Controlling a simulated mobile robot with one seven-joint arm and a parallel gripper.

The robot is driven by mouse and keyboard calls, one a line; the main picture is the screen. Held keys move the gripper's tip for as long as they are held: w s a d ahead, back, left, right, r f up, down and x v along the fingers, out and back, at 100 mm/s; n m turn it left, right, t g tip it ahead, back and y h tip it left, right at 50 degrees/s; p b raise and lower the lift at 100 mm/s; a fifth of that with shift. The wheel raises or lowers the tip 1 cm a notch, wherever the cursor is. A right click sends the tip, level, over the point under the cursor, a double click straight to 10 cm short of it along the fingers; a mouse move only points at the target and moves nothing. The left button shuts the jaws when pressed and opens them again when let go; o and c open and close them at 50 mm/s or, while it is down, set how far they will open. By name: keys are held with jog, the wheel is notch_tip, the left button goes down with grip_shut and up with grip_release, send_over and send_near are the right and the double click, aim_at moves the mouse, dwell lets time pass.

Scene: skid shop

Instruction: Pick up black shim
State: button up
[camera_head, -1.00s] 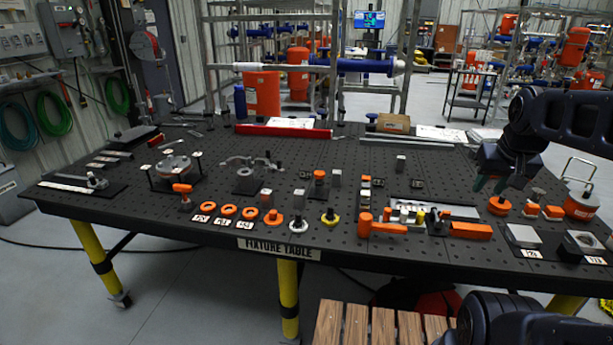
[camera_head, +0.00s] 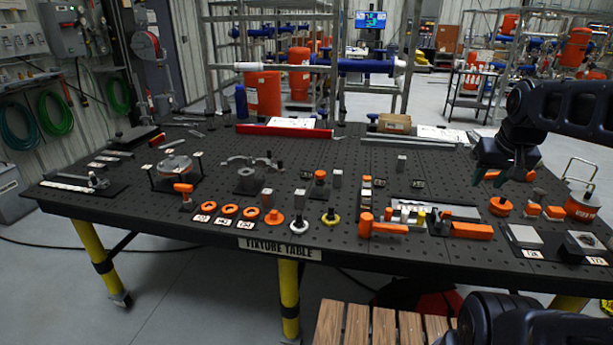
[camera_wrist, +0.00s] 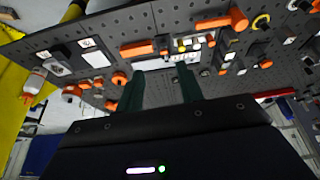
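My gripper (camera_head: 490,178) hangs over the right part of the black fixture table (camera_head: 330,160), above the orange fittings. In the wrist view its two green fingers (camera_wrist: 160,72) stand apart with nothing between them, so it is open and empty. I cannot pick out the black shim for certain. Two small dark pieces with pale marks, one on the left (camera_head: 391,184) and one on the right (camera_head: 418,184), lie near the middle right of the table. Thin dark bars (camera_head: 117,154) lie at the far left. No dark piece touches my gripper.
An orange-handled tool (camera_head: 382,226), an orange block (camera_head: 472,230) and a tray of small parts (camera_head: 465,212) are near the front right. The back middle of the table is mostly clear.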

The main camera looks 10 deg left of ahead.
jog(key=w+a+r+n+g, duration=0.1)
jog(key=w+a+r+n, duration=0.1)
jog(key=w+a, duration=0.35)
jog(key=w+a+r+n, duration=0.2)
jog(key=w, duration=0.7)
jog(key=w+a+r+n+g, duration=0.15)
jog(key=w+a, duration=0.25)
jog(key=w, duration=0.4)
jog(key=n+g, duration=0.2)
jog(key=n, duration=0.9)
send_over(307, 171)
notch_tip(307, 171, down, 24)
jog(key=shift+w+a+f+n, duration=0.2)
jog(key=shift+f+n, duration=0.05)
notch_tip(307, 171, down, 5)
jog(key=shift+r, duration=0.1)
jog(key=shift+w+d+f, duration=0.1)
jog(key=shift+f, duration=1.35)
jog(key=shift+w+d+f, duration=0.1)
jog(key=shift+f, duration=1.35)
